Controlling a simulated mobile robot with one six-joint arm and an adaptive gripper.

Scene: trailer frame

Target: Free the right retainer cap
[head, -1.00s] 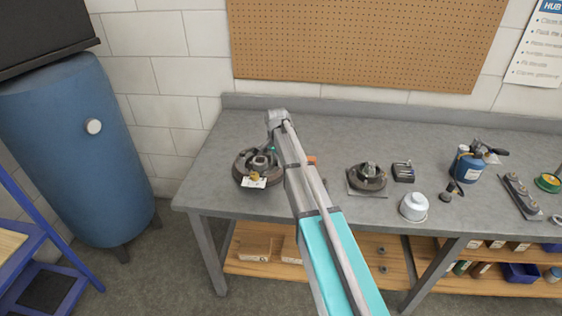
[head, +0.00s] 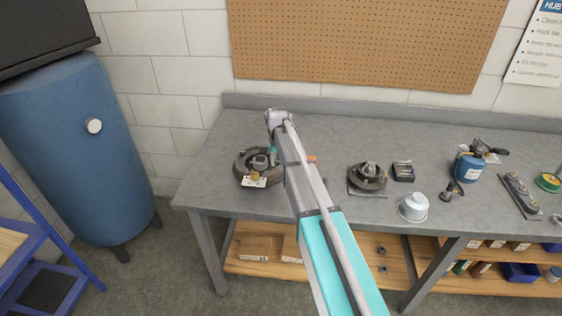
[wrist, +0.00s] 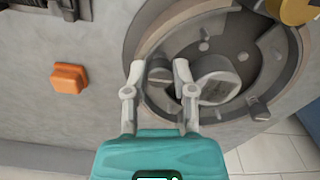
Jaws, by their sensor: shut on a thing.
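The round dark drum (head: 242,157) sits at the left of the workbench, partly hidden behind my arm in the head view. The wrist view shows its rim and inner face (wrist: 240,42) close up. A small round grey cap (wrist: 160,76) stands on that face near the rim, beside a larger grey round part (wrist: 216,82). My gripper (wrist: 159,65) has one finger on each side of the small cap and is shut on it. The cap still appears seated at the drum face. In the head view my arm hides the fingertips.
An orange block (head: 312,158) lies just right of my arm. A second hub (head: 367,178), a dark box (head: 403,171), a white cup (head: 413,207) and a blue torch canister (head: 468,166) stand farther right. A pegboard wall rises behind the bench.

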